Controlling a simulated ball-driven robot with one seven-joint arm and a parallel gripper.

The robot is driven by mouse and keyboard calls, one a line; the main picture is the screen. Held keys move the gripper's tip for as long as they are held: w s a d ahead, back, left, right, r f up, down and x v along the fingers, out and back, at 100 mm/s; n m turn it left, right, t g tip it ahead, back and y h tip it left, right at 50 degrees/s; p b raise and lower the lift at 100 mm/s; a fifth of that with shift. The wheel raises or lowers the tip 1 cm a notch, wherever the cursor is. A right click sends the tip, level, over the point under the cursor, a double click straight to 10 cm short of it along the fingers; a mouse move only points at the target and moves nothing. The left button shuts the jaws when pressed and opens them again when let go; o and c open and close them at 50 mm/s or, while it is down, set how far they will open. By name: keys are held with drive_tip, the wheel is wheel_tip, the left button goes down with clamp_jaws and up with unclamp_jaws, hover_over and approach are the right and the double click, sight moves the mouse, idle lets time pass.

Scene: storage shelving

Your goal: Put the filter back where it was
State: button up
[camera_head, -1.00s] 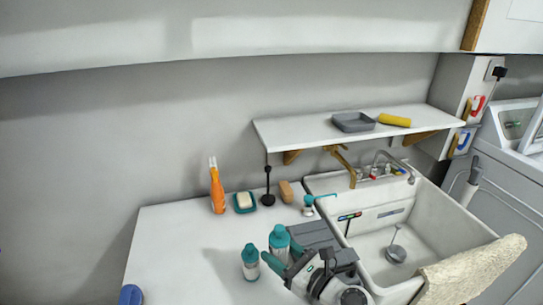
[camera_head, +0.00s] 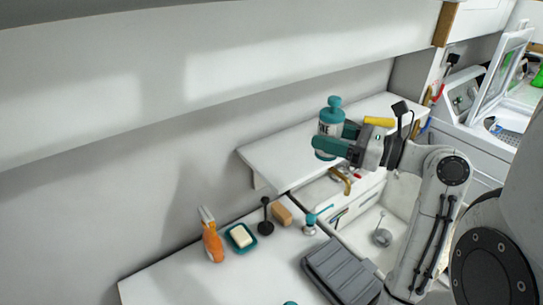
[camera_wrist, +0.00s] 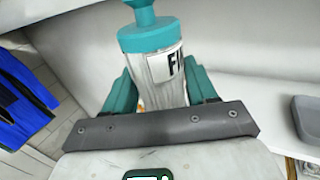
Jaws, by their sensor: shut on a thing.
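The filter (camera_head: 328,118) is a clear cylinder with teal ends and a dark-lettered label. It is upright and high, in front of or over the wall shelf. My gripper (camera_head: 335,142) is shut on its body. In the wrist view, the filter (camera_wrist: 160,68) stands between the teal fingers of my gripper (camera_wrist: 160,88), its label partly cut off by the right finger. I cannot tell whether its base touches the shelf. The white wall shelf (camera_head: 265,150) shows bare surface at its left end.
A yellow item (camera_head: 378,121) lies on the shelf. A grey tray (camera_wrist: 308,118) is at right in the wrist view. Below are a spray bottle (camera_head: 212,243), soap dish (camera_head: 232,246), brown block (camera_head: 281,215), grey ribbed board (camera_head: 340,272) and sink (camera_head: 400,205).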

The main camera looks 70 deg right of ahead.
drive_tip(key=b, duration=0.1)
drive_tip(key=w+f+b, duration=0.1)
drive_tip(key=shift+d+f+b, duration=0.15)
drive_tip(key=shift+d+b, duration=0.15)
drive_tip(key=w+d+f, duration=0.2)
drive_tip(key=w, duration=0.1)
drive_tip(key=w+d+f, duration=0.2)
drive_tip(key=w, duration=0.1)
drive_tip(key=w+d+f, duration=0.2)
drive_tip(key=w+f, duration=0.1)
drive_tip(key=shift+w+f+b, duration=0.1)
drive_tip(key=shift+w+b, duration=0.25)
drive_tip(key=shift+b, duration=0.05)
drive_tip(key=shift+w+d+f, duration=0.25)
drive_tip(key=shift+w+f, duration=0.05)
drive_tip(key=shift+f, duration=0.15)
drive_tip(key=shift+w+d+f, duration=0.1)
drive_tip(key=shift+w+f, duration=0.1)
drive_tip(key=shift+f, duration=1.55)
drive_tip(key=shift+f, duration=0.1)
drive_tip(key=o, duration=1.2)
drive_tip(key=shift+o, duration=0.2)
